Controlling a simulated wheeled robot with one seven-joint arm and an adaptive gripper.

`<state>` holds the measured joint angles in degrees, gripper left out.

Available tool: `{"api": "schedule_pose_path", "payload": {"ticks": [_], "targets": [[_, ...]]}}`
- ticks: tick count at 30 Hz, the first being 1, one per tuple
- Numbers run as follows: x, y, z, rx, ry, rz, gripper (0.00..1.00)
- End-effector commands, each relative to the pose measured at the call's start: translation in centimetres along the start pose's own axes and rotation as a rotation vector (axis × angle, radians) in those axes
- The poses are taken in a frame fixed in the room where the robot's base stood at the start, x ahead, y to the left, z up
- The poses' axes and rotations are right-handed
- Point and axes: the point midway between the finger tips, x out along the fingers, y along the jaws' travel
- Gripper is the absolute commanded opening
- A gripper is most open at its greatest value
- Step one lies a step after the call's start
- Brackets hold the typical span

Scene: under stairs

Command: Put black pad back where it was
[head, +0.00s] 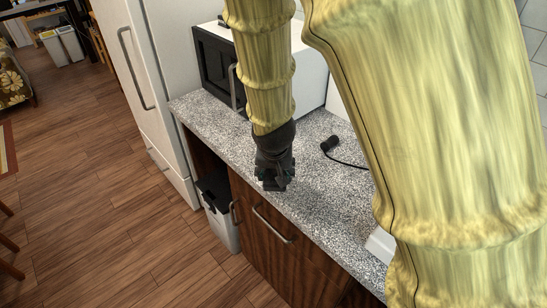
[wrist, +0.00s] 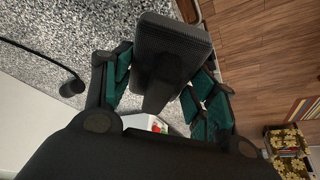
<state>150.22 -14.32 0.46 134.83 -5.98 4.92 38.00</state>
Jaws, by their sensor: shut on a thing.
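The black pad (wrist: 172,45) is a dark slab with a fine-textured face, seen between the two teal-lined fingers in the wrist view. My gripper (wrist: 165,95) is shut on it. In the head view my gripper (head: 273,184) points down over the front part of the speckled countertop (head: 318,205). There the pad cannot be told apart from the dark fingers. I cannot tell whether the pad touches the countertop.
A black plug-like thing (head: 330,143) with a cable lies on the countertop, right of my gripper. A microwave (head: 218,68) stands behind, beside a white fridge (head: 135,70). A grey bin (head: 220,215) stands below. My arm hides much of the right side.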

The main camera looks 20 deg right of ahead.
Motion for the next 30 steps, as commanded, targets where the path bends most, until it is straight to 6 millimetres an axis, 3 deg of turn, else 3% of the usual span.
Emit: {"api": "schedule_pose_path", "payload": {"ticks": [5, 21, 30], "targets": [[0.8, -0.3, -2.0, -0.001, -0.001, -0.001, 0.19], [5.8, -1.0, -11.5, -0.001, -0.001, 0.0, 0.19], [7.4, -1.2, -13.9, -0.002, -0.001, 0.0, 0.19]]}}
